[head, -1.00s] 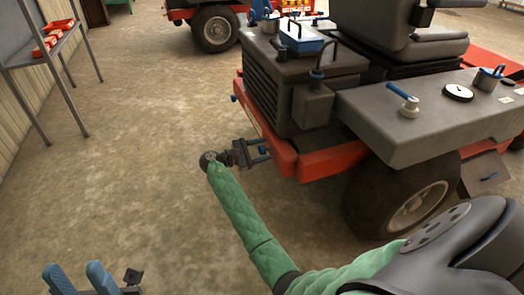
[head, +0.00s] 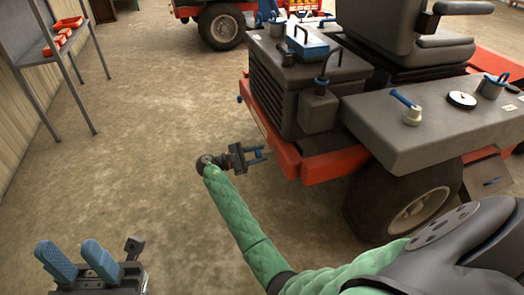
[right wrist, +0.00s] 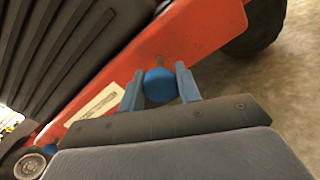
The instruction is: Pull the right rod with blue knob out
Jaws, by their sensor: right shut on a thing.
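The right rod with the blue knob (right wrist: 159,86) sticks out of the red bumper (head: 265,120) of the grey machine. In the right wrist view the knob sits between the two blue fingers of my right gripper (right wrist: 160,90), which is shut on it. A short stretch of rod shows between knob and bumper. In the head view my right gripper (head: 262,155) is just left of the bumper, and the knob is too small to make out. Another blue knob (head: 239,98) is at the bumper's far left end. My left gripper (head: 80,262) is open and empty at the lower left.
A rear wheel (head: 405,205) stands right of my right forearm. A grey shelf (head: 50,55) with red trays stands along the left wall. Another red vehicle (head: 217,27) is behind. The concrete floor on the left is clear.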

